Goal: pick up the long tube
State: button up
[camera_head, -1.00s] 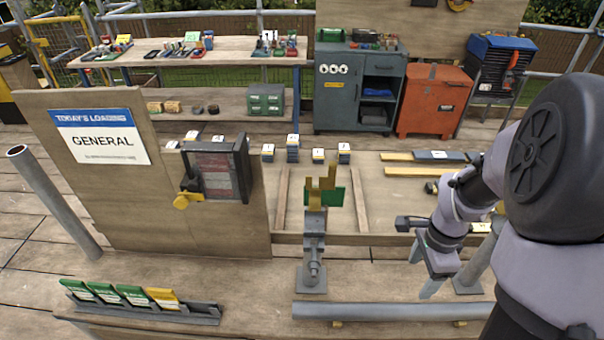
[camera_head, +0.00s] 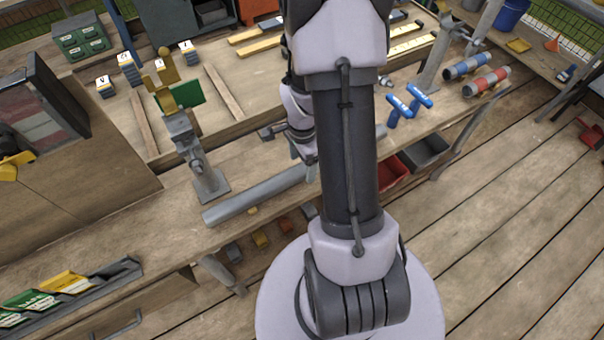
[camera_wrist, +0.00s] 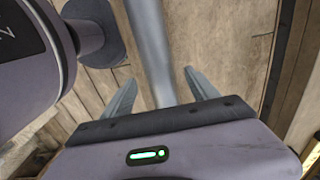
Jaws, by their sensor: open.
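The long tube (camera_head: 252,199) is a plain grey pipe lying along the front edge of the wooden bench. Its right end is hidden behind my arm in the head view. My gripper (camera_head: 303,152) is partly hidden by my arm and hangs near the tube's right part. In the wrist view my gripper (camera_wrist: 160,88) is open, with one finger on each side of the long tube (camera_wrist: 148,40). The tube runs between the fingers and under the palm edge. I cannot tell how far above it the fingertips are.
A grey clamp stand (camera_head: 190,150) rises just behind the tube's left end. A sign-card rack (camera_head: 70,290) is at lower left. Open plank floor is at right.

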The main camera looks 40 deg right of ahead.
notch_tip(320, 180, down, 2)
jog(key=shift+w+f, duration=0.1)
jog(key=shift+f, duration=0.1)
jog(key=shift+r, duration=0.15)
jog(key=shift+c, duration=1.1)
grip_shut()
